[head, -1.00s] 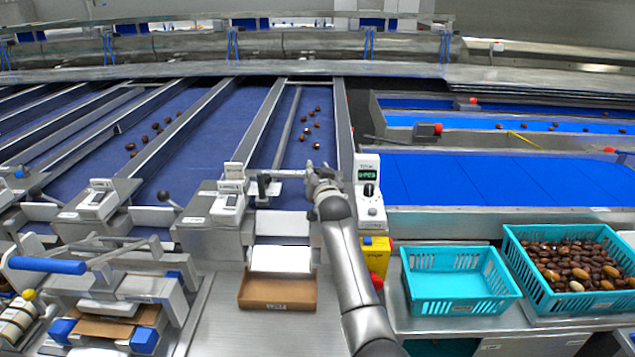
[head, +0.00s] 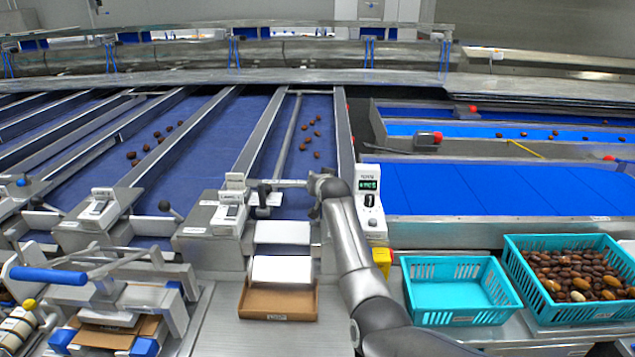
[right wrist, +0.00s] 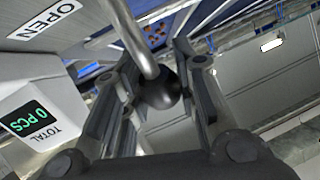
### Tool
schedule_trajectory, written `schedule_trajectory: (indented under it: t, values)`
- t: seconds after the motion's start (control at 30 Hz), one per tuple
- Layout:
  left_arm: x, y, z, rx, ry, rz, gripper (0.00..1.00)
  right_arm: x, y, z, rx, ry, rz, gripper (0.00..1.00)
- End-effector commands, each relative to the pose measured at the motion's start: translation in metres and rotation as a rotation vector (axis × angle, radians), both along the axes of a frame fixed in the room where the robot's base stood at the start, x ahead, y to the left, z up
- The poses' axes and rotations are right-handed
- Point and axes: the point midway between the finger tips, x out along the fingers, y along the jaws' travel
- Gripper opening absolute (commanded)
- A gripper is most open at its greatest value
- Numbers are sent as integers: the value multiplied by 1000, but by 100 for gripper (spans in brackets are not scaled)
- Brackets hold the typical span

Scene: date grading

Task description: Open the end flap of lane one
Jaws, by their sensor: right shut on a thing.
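Lane one's blue belt (head: 300,165) runs to its end under a horizontal lever rod (head: 290,183). My right gripper (head: 318,188) is at the right end of that rod. In the right wrist view, its fingers (right wrist: 150,65) are on either side of a black ball knob (right wrist: 158,90) on a bent metal rod (right wrist: 138,42), shut on it. An OPEN label (right wrist: 45,20) is beside the rod. A pale flap plate (head: 282,232) shows at the lane's end, above a white chute plate (head: 282,270). My left gripper is out of view.
A counter (head: 369,200) with a green display stands right beside my right gripper. A cardboard tray (head: 278,312) lies below the chute. An empty teal crate (head: 455,317) and a teal crate of dates (head: 590,317) stand at the right. Several dates lie on lane one's belt.

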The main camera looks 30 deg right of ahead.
Motion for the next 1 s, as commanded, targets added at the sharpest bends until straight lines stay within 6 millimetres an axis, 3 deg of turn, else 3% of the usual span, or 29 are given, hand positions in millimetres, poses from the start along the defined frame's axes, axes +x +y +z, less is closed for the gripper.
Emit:
schedule_trajectory:
  t: [0.23,0.27,0.4,0.77,1.0]
  values:
    - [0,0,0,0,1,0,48,0,-2,3,-3,-4,-3,0]
    - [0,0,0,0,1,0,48,0,-2,3,-3,-4,-3,31]
    - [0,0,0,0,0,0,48,0,-2,2,-2,-3,-2,49]
    - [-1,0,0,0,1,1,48,-1,0,0,0,0,0,51]
    - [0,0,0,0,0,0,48,-12,5,5,0,0,0,51]
